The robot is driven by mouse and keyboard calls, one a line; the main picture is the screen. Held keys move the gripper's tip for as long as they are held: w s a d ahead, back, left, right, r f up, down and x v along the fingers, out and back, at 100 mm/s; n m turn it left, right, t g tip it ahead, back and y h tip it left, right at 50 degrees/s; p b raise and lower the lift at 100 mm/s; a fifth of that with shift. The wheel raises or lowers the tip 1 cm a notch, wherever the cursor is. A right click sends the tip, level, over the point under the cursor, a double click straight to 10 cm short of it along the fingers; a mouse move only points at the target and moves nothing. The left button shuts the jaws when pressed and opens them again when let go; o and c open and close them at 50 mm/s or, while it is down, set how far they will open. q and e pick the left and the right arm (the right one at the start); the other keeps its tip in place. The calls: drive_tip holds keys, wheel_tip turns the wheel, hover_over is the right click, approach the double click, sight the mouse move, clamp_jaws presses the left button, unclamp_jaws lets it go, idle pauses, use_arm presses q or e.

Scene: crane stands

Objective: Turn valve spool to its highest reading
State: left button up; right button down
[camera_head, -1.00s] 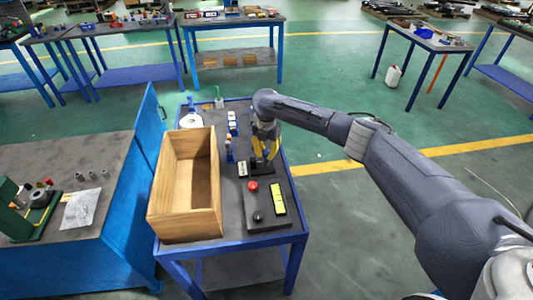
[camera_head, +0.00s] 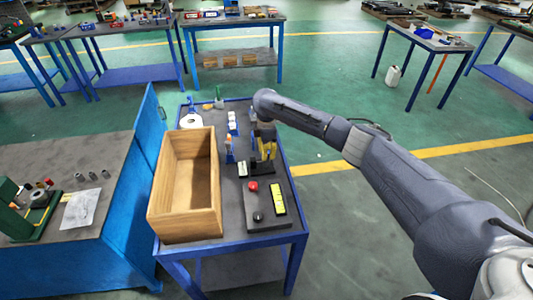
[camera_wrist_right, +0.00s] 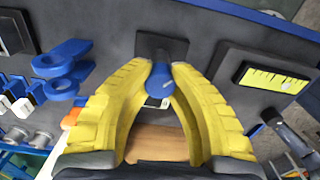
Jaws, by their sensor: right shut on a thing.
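A blue lever-like part (camera_wrist_right: 161,82), which I take to be the valve spool, stands on a dark square base (camera_wrist_right: 162,46). My right gripper (camera_wrist_right: 161,70) has its yellow fingers shut on the blue part, one on each side. In the head view my right gripper (camera_head: 266,153) is over the dark base (camera_head: 262,168), and the blue part is hidden there. A yellow scale with dark ticks (camera_wrist_right: 268,78) sits in a dark plate to the right in the wrist view. It also shows in the head view (camera_head: 278,199); its reading is too small to tell. My left gripper is not in view.
A red knob (camera_head: 253,186) and a black knob (camera_head: 258,216) are on the panel beside the scale. A wooden box (camera_head: 184,232) stands left on the blue-framed table. Blue and white parts (camera_head: 230,148) stand between box and gripper.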

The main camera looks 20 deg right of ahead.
drive_tip(key=m, duration=0.5)
drive_tip(key=shift+m, duration=0.3)
drive_tip(key=m, duration=1.6)
drive_tip(key=shift+m, duration=0.3)
drive_tip(key=c, duration=1.1)
unclamp_jaws()
drive_tip(key=shift+o, duration=0.2)
wheel_tip(320, 180, up, 12)
